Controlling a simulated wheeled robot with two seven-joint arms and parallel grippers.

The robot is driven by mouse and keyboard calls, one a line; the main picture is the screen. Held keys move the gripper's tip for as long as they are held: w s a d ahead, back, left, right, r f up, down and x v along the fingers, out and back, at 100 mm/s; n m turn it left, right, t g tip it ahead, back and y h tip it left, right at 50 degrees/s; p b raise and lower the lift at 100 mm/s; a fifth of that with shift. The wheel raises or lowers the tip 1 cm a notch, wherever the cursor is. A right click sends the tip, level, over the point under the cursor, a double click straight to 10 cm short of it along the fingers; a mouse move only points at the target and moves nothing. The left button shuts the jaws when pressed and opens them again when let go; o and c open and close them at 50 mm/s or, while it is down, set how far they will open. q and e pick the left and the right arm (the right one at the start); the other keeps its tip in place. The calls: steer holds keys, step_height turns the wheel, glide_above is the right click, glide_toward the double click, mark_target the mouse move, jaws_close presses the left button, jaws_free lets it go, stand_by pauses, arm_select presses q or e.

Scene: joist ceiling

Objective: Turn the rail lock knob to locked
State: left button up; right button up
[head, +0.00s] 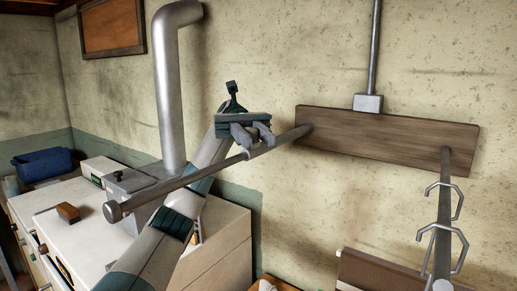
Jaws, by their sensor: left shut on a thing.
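A grey metal rail (180,183) juts out from a wooden wall board (390,135), with a round cap on its near end and a thicker sleeve toward the board. My left gripper (253,138) is at the joint of the thin rail and the sleeve. Its grey fingers are shut on a small part there, which looks to be the rail lock knob. The fingers hide most of it, so I cannot read its turn position. My right gripper is not in view.
A second rail (443,215) with wire hooks juts out on the right. A thick vertical pipe (170,90) stands behind my left arm. Open air lies between the two rails.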

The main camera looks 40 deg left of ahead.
arm_select(q)
steer(key=shift+r, duration=0.1)
stand_by(0.3)
steer(key=o, duration=1)
steer(key=shift+o, duration=0.2)
steer(key=shift+r+p, duration=0.35)
steer(key=shift+r, duration=0.4)
steer(key=w+d+r+p, duration=0.1)
steer(key=d+r+p, duration=0.1)
steer(key=d+r, duration=0.7)
steer(key=shift+w+d+r+p, duration=0.25)
steer(key=shift+w+d+p, duration=0.1)
steer(key=shift+d, duration=0.95)
